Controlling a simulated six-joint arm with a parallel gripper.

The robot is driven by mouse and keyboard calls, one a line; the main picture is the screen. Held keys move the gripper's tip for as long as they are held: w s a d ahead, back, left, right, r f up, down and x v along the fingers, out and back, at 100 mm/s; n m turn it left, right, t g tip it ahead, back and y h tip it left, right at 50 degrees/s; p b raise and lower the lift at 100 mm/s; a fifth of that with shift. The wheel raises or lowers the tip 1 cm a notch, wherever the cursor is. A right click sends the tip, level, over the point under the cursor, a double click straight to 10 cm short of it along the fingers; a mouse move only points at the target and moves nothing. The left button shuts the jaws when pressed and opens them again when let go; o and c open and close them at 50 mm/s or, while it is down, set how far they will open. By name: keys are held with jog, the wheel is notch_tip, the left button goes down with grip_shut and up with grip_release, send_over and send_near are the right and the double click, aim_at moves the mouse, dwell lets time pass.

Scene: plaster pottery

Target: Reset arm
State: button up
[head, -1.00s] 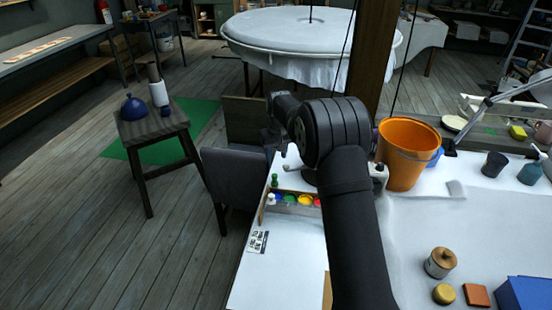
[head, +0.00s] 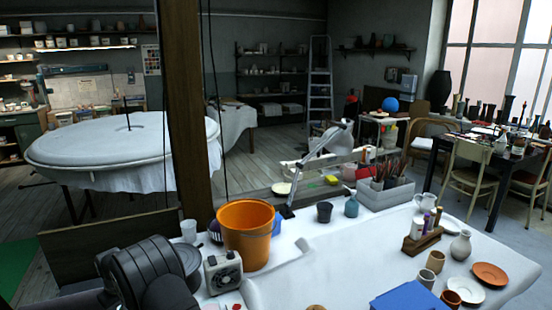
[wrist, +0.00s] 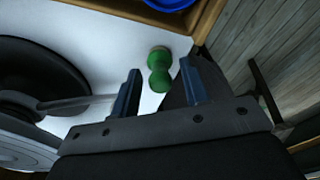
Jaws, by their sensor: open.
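My gripper (wrist: 159,67) is open in the wrist view, its two dark blue fingers apart with nothing held between them. A small green bottle (wrist: 160,70) shows beyond the gap between the fingertips, on a white surface (wrist: 110,45). I cannot tell how far it is from the fingers. In the head view my dark arm fills the lower left corner, and its gripper end is out of sight there.
A wooden edge (wrist: 150,12) with a blue thing (wrist: 170,3) lies beyond the bottle. In the head view an orange bucket (head: 246,235), a grey boxy device (head: 223,272) and a wooden post (head: 185,120) stand near my arm. The white table's middle (head: 330,260) is clear.

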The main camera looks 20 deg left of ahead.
jog(key=shift+r, duration=1.9)
